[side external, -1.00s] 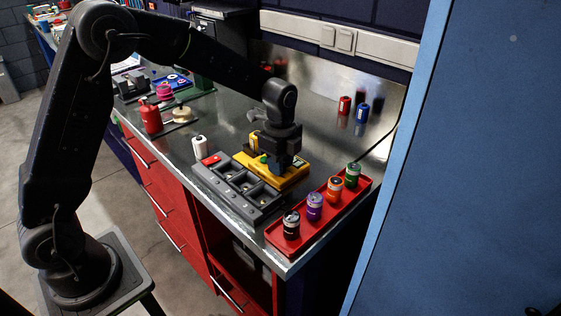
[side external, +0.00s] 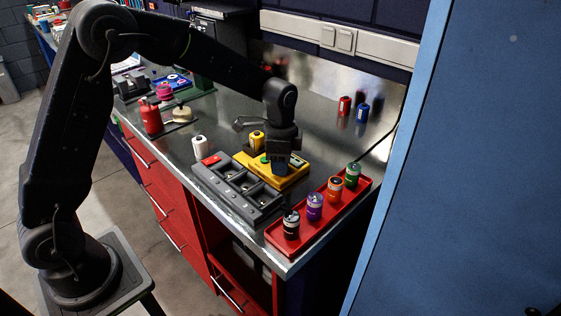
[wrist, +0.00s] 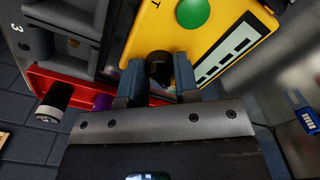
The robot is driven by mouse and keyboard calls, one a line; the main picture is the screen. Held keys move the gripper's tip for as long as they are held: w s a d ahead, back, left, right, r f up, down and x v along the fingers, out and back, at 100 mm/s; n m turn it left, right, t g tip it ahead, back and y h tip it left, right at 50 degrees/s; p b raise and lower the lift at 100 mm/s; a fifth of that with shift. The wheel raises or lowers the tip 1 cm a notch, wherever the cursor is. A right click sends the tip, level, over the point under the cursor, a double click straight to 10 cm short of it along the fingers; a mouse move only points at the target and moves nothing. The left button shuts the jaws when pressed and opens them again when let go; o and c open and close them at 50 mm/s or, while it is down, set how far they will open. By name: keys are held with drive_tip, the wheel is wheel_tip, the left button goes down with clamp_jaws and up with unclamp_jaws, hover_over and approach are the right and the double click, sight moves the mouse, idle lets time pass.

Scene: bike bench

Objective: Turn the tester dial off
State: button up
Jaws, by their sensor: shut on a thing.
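The yellow tester (side external: 296,180) lies on the metal bench beside the grey battery holder. In the wrist view, the tester (wrist: 222,30) shows a green round button (wrist: 193,12) and a striped display panel (wrist: 224,50). Its dark dial (wrist: 160,68) sits between my two fingers. My gripper (wrist: 160,82) is shut on the dial, with one finger on each side. In the side view, my gripper (side external: 280,168) points down over the tester and hides the dial. I cannot read the dial's setting.
The grey holder (side external: 218,178) with slots stands to the left. A red tray (side external: 323,219) with several batteries is in front to the right. A yellow battery (side external: 257,139) and a white one (side external: 199,146) stand close by. Red and blue batteries (side external: 362,112) stand at the back.

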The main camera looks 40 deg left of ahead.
drive_tip(key=n, duration=0.6)
idle(0.7)
drive_tip(key=o, duration=0.9)
drive_tip(key=shift+o, duration=0.2)
wheel_tip(320, 180, up, 14)
